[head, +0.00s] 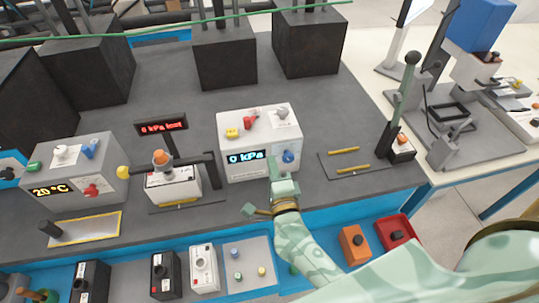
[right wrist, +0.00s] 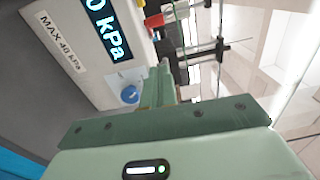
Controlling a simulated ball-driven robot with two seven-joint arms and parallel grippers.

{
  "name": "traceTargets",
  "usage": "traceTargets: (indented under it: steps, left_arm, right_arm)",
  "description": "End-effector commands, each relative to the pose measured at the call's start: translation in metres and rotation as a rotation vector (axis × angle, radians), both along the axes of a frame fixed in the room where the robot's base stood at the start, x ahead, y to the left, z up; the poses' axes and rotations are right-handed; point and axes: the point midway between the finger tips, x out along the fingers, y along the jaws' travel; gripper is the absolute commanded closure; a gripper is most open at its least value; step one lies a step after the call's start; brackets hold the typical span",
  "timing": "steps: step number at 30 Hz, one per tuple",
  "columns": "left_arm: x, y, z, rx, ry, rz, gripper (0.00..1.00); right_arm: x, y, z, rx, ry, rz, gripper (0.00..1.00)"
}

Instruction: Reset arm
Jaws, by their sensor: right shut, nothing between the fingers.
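My right gripper (head: 278,168) is shut and empty. It is at the front of the light grey pressure box (head: 264,169), which shows "0 kPa" on a small display (head: 245,158). In the right wrist view the closed fingers (right wrist: 165,75) point toward the box's right side. The blue knob (right wrist: 130,94) on the box front is just left of them, and the large "0 kPa" display (right wrist: 106,28) is above it. I cannot tell whether the fingers touch the box. My right arm reaches in from the lower right in the head view. My left gripper is not in view.
A small press-like device (head: 174,186) and a "20 °C" box (head: 75,165) stand to the left. A lever unit (head: 402,150) stands to the right. Dark blocks (head: 309,45) line the back. Orange (head: 354,244) and red (head: 397,231) boxes lie at the front.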

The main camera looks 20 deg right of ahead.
Motion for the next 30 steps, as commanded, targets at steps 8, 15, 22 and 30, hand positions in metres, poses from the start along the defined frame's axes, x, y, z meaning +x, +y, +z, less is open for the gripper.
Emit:
traceTargets:
  steps: [8, 15, 22, 30]
  left_arm:
    - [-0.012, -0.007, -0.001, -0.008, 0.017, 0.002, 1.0]
    - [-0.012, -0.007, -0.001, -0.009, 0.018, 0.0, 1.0]
    - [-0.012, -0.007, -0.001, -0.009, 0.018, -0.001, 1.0]
    - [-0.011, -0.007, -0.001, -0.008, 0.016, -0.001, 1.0]
  right_arm:
    - [-0.002, 0.001, 0.0, 0.001, -0.001, 0.001, 1.0]
    - [-0.002, 0.001, 0.0, 0.0, 0.0, 0.001, 1.0]
    - [-0.005, 0.018, 0.016, -0.171, -0.008, 0.125, 1.0]
    - [-0.06, 0.061, 0.012, -1.182, 0.171, 0.649, 1.0]
